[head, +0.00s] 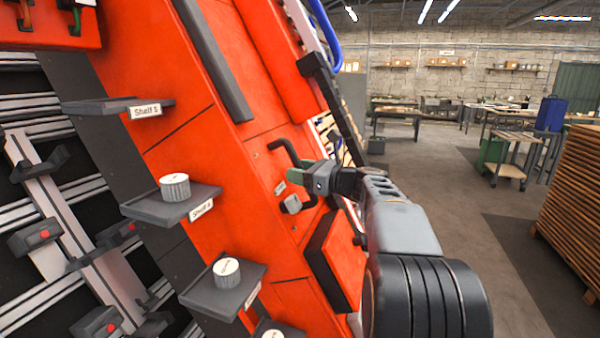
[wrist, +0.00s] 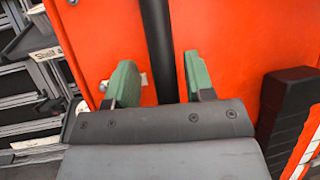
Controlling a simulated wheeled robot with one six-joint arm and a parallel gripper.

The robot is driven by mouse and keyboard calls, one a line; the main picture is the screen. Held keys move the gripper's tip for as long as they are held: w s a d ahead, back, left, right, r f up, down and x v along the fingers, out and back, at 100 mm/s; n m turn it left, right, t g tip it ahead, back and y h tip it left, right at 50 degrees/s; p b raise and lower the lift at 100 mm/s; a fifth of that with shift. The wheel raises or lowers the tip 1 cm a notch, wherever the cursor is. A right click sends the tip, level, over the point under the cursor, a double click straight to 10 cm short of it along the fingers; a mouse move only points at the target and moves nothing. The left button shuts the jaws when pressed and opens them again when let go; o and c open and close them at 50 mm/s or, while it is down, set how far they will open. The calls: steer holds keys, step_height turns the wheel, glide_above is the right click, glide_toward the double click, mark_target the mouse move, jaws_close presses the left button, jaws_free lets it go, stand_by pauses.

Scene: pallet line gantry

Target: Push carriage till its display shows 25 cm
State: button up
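My gripper (head: 318,178) is at the orange machine's front, beside a black bar handle (head: 285,150). In the wrist view its two green fingers (wrist: 160,85) are apart, with the upright black bar (wrist: 157,30) between them and a gap on each side. I cannot tell how deep the bar sits between the fingers. At the left, a pale slanted beam (head: 75,215) crosses grey rails and carries dark blocks with red dots, such as one block (head: 35,236). I cannot tell which part is the carriage. No readable display shows in either view.
Shelf 5 (head: 118,105) is bare; Shelf 4 (head: 140,207) holds a pale round weight (head: 174,187). A lower shelf (head: 205,295) holds another weight (head: 227,272). A grey knob (head: 291,204) is below my gripper. A wooden stack (head: 575,200) stands right; open floor lies between.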

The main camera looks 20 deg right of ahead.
steer(key=v, duration=1.4)
steer(key=shift+w+a, duration=0.1)
stand_by(0.3)
